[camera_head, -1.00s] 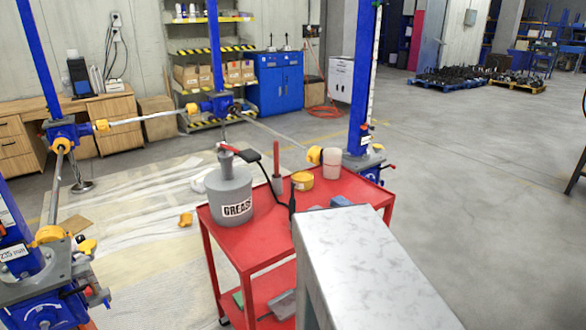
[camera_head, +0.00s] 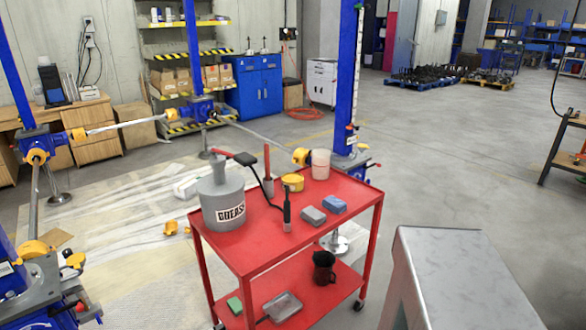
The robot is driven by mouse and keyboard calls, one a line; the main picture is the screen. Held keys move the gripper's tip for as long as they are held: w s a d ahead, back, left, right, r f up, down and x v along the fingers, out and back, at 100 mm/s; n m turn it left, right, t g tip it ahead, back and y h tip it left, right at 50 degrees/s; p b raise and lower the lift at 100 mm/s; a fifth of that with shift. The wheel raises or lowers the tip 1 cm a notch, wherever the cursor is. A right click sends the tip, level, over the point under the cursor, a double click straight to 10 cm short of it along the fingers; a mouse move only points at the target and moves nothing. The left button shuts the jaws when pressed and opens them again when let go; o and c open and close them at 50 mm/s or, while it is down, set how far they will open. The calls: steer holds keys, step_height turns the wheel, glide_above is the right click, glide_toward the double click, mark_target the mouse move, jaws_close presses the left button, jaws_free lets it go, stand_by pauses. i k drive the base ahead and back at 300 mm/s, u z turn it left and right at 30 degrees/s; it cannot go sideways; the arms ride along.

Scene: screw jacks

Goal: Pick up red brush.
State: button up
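The likely red brush (camera_head: 267,161) shows as an upright red handle on the top of the red cart (camera_head: 260,250). Its lower end is in or behind a small grey cup (camera_head: 268,187), so I cannot see any bristles. It stands between the grey grease bucket (camera_head: 223,205) on the left and a yellow tin (camera_head: 292,182) on the right. My gripper is not in view.
A pale pink tub (camera_head: 320,164), a grey block (camera_head: 313,216) and a blue block (camera_head: 333,205) are on the cart top. A black hose with a nozzle (camera_head: 287,210) curves in front of the cup. A black jug (camera_head: 324,268) stands on the lower shelf. Blue jacks (camera_head: 350,80) flank the cart.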

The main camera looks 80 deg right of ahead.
mark_target(266, 146)
steer(key=z, duration=0.4)
steer(key=k, duration=0.3)
steer(key=z, duration=2.25)
steer(key=k, duration=0.6)
steer(key=u, duration=0.15)
steer(key=i, duration=0.55)
steer(key=z, duration=0.05)
